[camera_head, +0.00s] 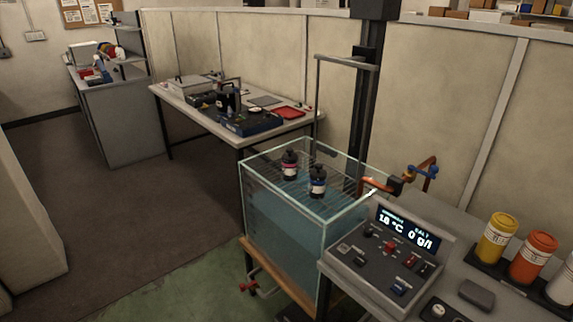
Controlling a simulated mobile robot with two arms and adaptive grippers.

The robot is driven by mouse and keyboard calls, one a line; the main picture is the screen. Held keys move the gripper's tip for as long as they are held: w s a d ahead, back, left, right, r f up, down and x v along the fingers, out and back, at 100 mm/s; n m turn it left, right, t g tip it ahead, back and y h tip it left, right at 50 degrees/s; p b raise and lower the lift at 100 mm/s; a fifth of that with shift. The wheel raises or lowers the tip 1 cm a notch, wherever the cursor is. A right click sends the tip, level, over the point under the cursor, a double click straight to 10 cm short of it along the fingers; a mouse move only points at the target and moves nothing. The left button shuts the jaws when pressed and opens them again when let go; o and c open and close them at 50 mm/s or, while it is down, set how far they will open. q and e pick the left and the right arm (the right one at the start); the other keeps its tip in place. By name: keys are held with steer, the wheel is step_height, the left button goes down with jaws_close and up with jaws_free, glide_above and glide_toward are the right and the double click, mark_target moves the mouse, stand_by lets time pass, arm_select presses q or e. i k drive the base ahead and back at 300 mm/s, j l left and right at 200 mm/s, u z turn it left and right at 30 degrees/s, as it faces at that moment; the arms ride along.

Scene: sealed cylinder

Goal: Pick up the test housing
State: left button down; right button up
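Two small dark cylinders stand upright, apart from each other, at the top of a glass water tank (283,235). One cylinder (289,164) has a reddish band and stands farther back. The other cylinder (317,182) has a blue and white band and stands nearer, to the right. They seem to rest on a wire rack at the tank's top. I cannot tell which thing is the test housing; no label is readable. Neither of my grippers is in view.
A control panel (385,250) reading 18 °C and 0 g/l stands right of the tank. Yellow (497,238) and orange (533,257) bottles stand farther right. A dark post rises behind the tank. A workbench (215,127) with tools stands behind. Floor left is clear.

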mark_target(289, 159)
steer(key=i+u, duration=0.35)
steer(key=i, duration=0.15)
steer(key=i+u, duration=0.35)
steer(key=i, duration=0.15)
